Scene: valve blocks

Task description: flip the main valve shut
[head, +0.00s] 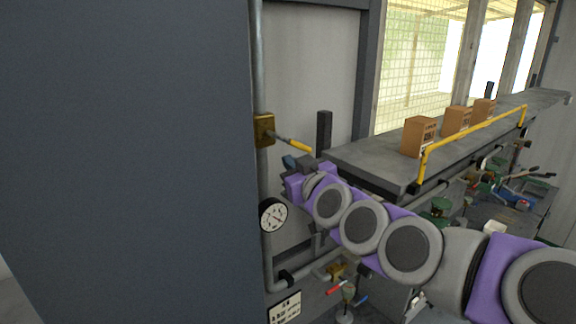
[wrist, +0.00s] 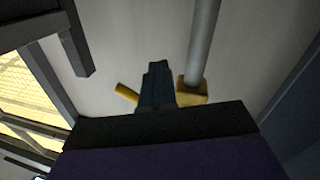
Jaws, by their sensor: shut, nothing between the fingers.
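A brass valve body (head: 264,130) sits on the vertical grey pipe in the head view. Its lever, with a yellow grip (head: 299,146), sticks out to the right and slightly down. My gripper (head: 289,161) is shut and empty, just below the lever. In the wrist view my gripper (wrist: 157,68) points at the wall between the yellow grip (wrist: 126,93) at left and the valve body (wrist: 192,92) at right. It hides the middle of the lever there. I cannot tell whether the gripper touches the lever.
A pressure gauge (head: 273,215) is on the pipe below. A smaller valve with a red handle (head: 337,288) sits lower down. A shelf (head: 372,158) with cardboard boxes (head: 419,136) and a yellow rail (head: 472,138) is at right. A large dark panel (head: 125,150) fills the left.

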